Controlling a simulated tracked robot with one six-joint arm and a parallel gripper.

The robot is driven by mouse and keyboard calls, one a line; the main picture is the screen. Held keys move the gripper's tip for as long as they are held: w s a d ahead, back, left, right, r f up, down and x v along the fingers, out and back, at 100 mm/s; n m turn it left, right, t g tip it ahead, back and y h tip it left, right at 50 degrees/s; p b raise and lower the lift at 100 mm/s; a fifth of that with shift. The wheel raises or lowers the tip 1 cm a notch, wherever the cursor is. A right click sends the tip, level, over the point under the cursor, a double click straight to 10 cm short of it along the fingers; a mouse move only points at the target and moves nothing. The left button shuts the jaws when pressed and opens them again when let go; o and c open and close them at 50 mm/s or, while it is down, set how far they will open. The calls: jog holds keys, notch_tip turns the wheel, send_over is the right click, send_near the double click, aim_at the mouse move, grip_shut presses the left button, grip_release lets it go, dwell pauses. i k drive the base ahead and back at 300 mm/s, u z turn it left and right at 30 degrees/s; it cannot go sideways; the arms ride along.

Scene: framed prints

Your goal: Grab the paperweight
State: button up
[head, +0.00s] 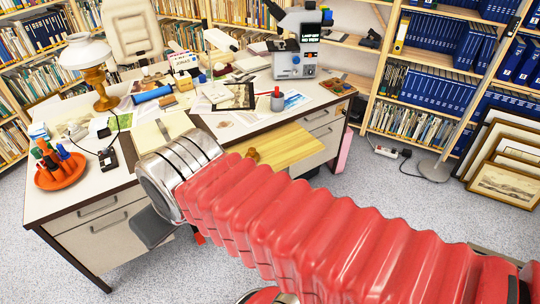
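I cannot tell for sure which thing is the paperweight. A small grey object with a red top (277,100) stands upright on the desk (206,123), right of centre. A small brown knob-like thing (252,155) sits on the light wooden board (285,150) at the desk's front. My red ribbed arm crosses the foreground from the lower right. Its silver end (180,172) is at the desk's front edge, left of the board and apart from both small objects. The gripper fingers cannot be made out, so their opening and any hold are hidden.
A microscope (292,58), a lamp (88,70), a blue roll (152,94), papers and an orange pen tray (60,172) crowd the desk. A chair (132,28) stands behind. Bookshelves line the walls. Framed prints (505,185) lean at the right. The grey carpet right of the desk is mostly open.

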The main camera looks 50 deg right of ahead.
aim_at(252, 153)
jog(key=z, duration=0.5)
jog(key=i, duration=1)
jog(key=z, duration=0.05)
